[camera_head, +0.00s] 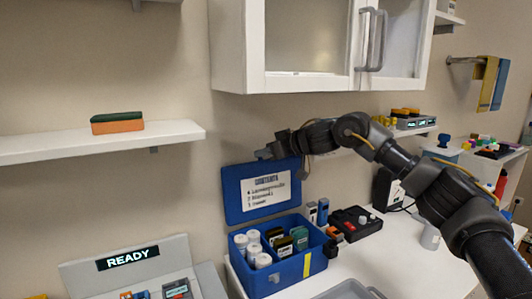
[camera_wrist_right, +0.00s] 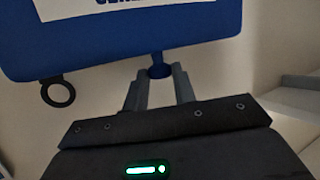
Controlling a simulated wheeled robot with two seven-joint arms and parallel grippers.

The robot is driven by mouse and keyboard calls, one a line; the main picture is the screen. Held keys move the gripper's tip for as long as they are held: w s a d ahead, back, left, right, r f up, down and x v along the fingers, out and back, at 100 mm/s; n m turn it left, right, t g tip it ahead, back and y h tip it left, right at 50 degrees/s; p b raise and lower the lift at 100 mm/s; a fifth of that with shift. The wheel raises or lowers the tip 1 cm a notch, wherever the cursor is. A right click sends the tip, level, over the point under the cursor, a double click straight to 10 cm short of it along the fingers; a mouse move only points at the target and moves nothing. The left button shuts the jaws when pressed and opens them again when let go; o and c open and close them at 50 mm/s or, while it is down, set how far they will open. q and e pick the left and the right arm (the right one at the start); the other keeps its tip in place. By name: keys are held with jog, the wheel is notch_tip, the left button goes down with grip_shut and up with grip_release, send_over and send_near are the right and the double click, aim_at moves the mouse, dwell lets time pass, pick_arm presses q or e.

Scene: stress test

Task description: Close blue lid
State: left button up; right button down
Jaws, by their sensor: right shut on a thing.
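The blue lid (camera_head: 233,196) stands open and upright at the back of the blue box (camera_head: 308,266), with a white contents label on its inner face. My right gripper (camera_head: 267,153) is at the lid's top edge. In the right wrist view the lid (camera_wrist_right: 195,38) fills the top, and my right gripper (camera_wrist_right: 160,82) is shut on a small blue knob (camera_wrist_right: 160,71) at the lid's edge. The box holds white-capped bottles (camera_head: 253,236) and several small packs (camera_head: 299,236). My left gripper is not in view.
The box stands on a white counter (camera_head: 400,260), beside a black device (camera_head: 356,222) and a grey tray (camera_head: 348,290). A white cabinet (camera_head: 300,82) hangs just above the lid. A shelf (camera_head: 100,143) with a green and orange block (camera_head: 117,123) is at left.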

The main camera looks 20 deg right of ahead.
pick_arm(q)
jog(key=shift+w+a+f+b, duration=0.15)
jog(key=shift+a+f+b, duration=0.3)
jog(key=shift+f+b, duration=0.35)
pick_arm(e)
jog(key=s+d+f, duration=0.2)
jog(key=s+f, duration=0.3)
jog(key=s, duration=0.7)
jog(key=shift+s+d, duration=0.2)
jog(key=shift+s, duration=0.2)
jog(key=shift+f, duration=0.1)
jog(key=c, duration=1.5)
grip_release()
jog(key=shift+o, duration=0.3)
jog(key=shift+w, duration=0.15)
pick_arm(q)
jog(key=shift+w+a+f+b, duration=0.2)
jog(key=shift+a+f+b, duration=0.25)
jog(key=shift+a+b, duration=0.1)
pick_arm(e)
jog(key=v, duration=1.1)
jog(key=shift+a+r, duration=0.15)
jog(key=shift+r, duration=0.1)
